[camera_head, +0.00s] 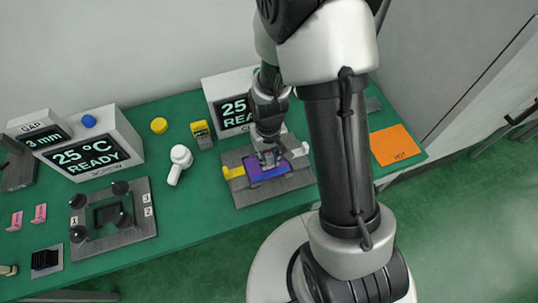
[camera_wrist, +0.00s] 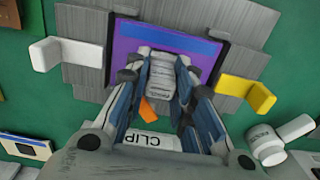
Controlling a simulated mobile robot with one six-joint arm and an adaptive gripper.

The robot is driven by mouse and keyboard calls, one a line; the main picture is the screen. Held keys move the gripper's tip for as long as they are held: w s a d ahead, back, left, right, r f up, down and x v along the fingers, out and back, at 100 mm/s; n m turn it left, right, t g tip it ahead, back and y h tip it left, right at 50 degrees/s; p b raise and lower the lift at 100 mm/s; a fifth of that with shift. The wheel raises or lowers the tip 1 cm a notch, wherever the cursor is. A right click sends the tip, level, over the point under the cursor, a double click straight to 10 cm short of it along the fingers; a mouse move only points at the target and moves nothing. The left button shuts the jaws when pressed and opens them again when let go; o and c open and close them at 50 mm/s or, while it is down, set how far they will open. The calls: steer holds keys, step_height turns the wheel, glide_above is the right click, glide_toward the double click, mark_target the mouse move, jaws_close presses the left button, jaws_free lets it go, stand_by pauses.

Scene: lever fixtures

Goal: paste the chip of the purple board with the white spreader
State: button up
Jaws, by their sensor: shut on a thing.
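The purple board (camera_head: 267,167) lies on a grey fixture plate (camera_head: 242,195); it also shows in the wrist view (camera_wrist: 130,38), with a blue strip along it. A yellow lever (camera_head: 233,172) and a white lever (camera_head: 300,150) stand at opposite sides of the board. My gripper (camera_head: 268,158) is over the board, pointing down. In the wrist view it is shut on a pale ridged piece, which looks like the white spreader (camera_wrist: 165,75). The spreader's lower end is at the board's edge in the picture; contact cannot be told. The chip cannot be made out, probably hidden by the gripper.
A display box reading 25 °C READY (camera_head: 232,112) stands close behind the fixture. A white round-headed tool (camera_head: 180,160) and a yellow meter (camera_head: 201,134) lie to the left. An orange HOT mat (camera_head: 395,145) is at the right. A screw fixture (camera_head: 140,222) is further left.

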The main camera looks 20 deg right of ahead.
steer(key=shift+a, duration=0.75)
steer(key=shift+w+d+f, duration=0.15)
steer(key=shift+d, duration=0.3)
step_height(320, 180, up, 9)
steer(key=p, duration=0.7)
steer(key=shift+w, duration=0.1)
steer(key=w+r+b, duration=0.2)
steer(key=w+r, duration=0.2)
steer(key=r, duration=0.1)
steer(key=shift+w+b, duration=0.15)
steer(key=shift+b, duration=0.25)
